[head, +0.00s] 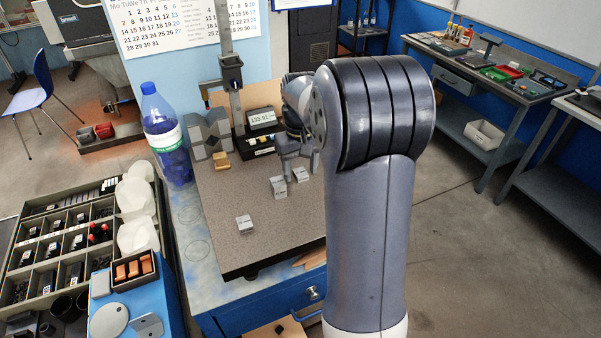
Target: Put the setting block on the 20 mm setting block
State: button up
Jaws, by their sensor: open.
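Three small grey setting blocks are on the speckled granite plate (215,220). One block (244,224) stands alone toward the front left. A taller-looking block (278,187) and another block (301,174) stand close together near the plate's middle. Their markings are too small to read, so I cannot tell which is the 20 mm one. My gripper (298,163) points down, open, just above or behind the close pair, with its fingers apart. I cannot tell its exact height, and my arm hides the plate's right side.
A height gauge with a display (262,117) stands at the plate's back. Grey V-shaped blocks (207,136) and a small tan block (221,160) are at back left. A blue bottle (166,140) stands beside the plate. The plate's front left is mostly clear.

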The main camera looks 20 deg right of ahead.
jog(key=shift+c, duration=0.3)
grip_shut()
jog(key=shift+r, duration=0.15)
